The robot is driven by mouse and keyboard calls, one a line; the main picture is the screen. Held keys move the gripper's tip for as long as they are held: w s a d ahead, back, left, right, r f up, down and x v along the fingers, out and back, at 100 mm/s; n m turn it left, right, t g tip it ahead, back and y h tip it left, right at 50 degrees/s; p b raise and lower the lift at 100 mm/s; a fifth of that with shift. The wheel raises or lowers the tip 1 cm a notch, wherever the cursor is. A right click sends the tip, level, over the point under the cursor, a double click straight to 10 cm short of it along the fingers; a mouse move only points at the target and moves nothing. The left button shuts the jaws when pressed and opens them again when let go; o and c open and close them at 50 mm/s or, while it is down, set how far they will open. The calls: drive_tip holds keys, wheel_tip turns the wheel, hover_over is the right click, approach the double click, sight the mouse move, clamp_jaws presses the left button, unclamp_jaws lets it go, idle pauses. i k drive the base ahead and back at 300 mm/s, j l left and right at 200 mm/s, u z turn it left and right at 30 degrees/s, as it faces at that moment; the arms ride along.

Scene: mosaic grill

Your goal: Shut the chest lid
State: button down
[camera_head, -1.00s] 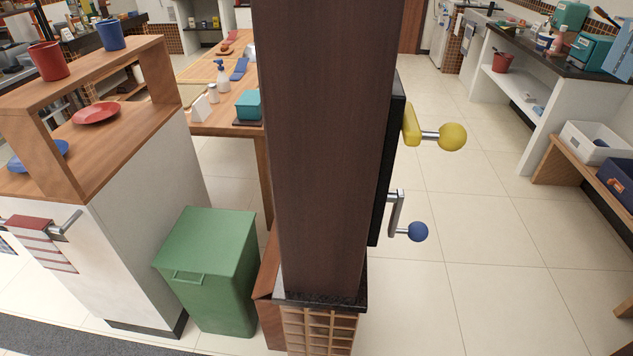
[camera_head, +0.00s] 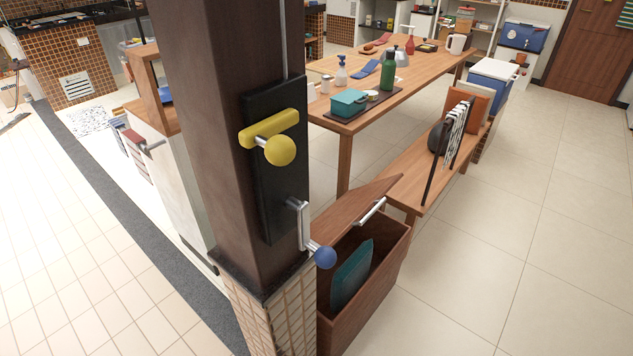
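A brown wooden chest (camera_head: 372,297) stands on the floor just right of the pillar, its left part hidden behind the pillar's tiled base. Its wooden lid (camera_head: 352,203) is raised at a slant, with a metal bar handle (camera_head: 371,211) along its edge. The chest's inside is exposed, and a teal flat object (camera_head: 352,272) stands tilted in it. My gripper is in neither view, so its state and its distance from the lid do not show.
A dark pillar (camera_head: 217,130) stands close in front, with a black panel bearing a yellow-knobbed lever (camera_head: 279,150) and a blue-knobbed lever (camera_head: 323,256). A bench (camera_head: 400,186) and long table (camera_head: 345,139) lie behind the chest. Floor (camera_head: 480,260) to the right is clear.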

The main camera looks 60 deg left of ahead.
sight(327, 228)
drive_tip(key=i+j+u, duration=0.15)
drive_tip(key=i+u, duration=0.2)
drive_tip(key=i, duration=0.2)
drive_tip(key=i+u, duration=0.35)
drive_tip(key=i, duration=0.2)
drive_tip(key=i+l+u, duration=0.15)
drive_tip(key=i+u, duration=0.2)
drive_tip(key=i, duration=0.2)
drive_tip(key=i+u, duration=0.2)
drive_tip(key=u, duration=0.25)
drive_tip(key=i+l+u, duration=0.15)
drive_tip(key=u, duration=0.3)
drive_tip(key=i+l+u, duration=0.15)
drive_tip(key=u, duration=0.3)
drive_tip(key=i+l+u, duration=0.15)
drive_tip(key=u, duration=0.3)
drive_tip(key=i+u, duration=0.1)
drive_tip(key=u, duration=0.3)
drive_tip(key=l+u, duration=0.15)
drive_tip(key=u, duration=0.3)
drive_tip(key=i+l+u, duration=0.1)
drive_tip(key=u, duration=0.3)
drive_tip(key=i+l+u, duration=0.1)
drive_tip(key=u, duration=0.35)
drive_tip(key=l+u, duration=0.15)
drive_tip(key=u, duration=0.25)
drive_tip(key=l+u, duration=0.25)
drive_tip(key=i+l+u, duration=0.1)
drive_tip(key=u, duration=0.15)
